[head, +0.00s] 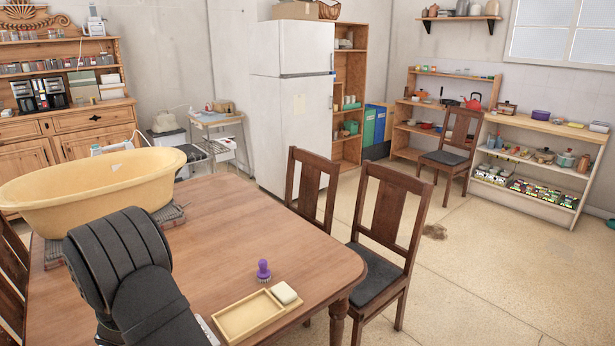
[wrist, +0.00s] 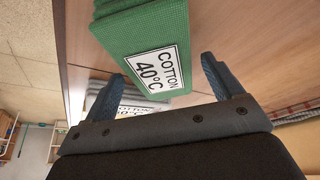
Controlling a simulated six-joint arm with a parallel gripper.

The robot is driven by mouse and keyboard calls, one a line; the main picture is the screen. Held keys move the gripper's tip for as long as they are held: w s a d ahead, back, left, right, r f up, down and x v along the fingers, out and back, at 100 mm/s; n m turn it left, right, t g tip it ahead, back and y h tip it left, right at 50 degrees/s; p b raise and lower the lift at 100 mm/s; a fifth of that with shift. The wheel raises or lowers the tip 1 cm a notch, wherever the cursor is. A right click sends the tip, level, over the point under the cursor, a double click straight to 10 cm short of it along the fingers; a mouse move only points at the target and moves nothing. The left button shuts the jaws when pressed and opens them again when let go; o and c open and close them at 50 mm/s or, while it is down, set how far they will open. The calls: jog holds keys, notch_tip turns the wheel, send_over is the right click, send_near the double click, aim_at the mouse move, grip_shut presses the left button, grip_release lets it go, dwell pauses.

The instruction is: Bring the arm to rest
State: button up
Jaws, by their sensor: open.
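My gripper (wrist: 157,82) shows in the wrist view with its two blue fingers spread apart. A green, layered, folded cloth (wrist: 115,32) with a white label reading "COTTON 40°C" lies beyond the fingertips, in line with the gap between them. I cannot tell if the fingers touch it. In the head view my dark arm rises over the near left part of the wooden table (head: 245,225); the gripper's fingers do not show there.
A yellow tub (head: 70,190) stands on the table behind my arm. A purple brush (head: 263,270), a shallow tray (head: 248,316) and a pale block (head: 284,292) are near the front edge. Chairs (head: 385,235) stand at the right. In the wrist view, a grey labelled cloth (wrist: 135,102) lies by the left finger.

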jog(key=shift+x, duration=0.85)
jog(key=shift+r, duration=1.6)
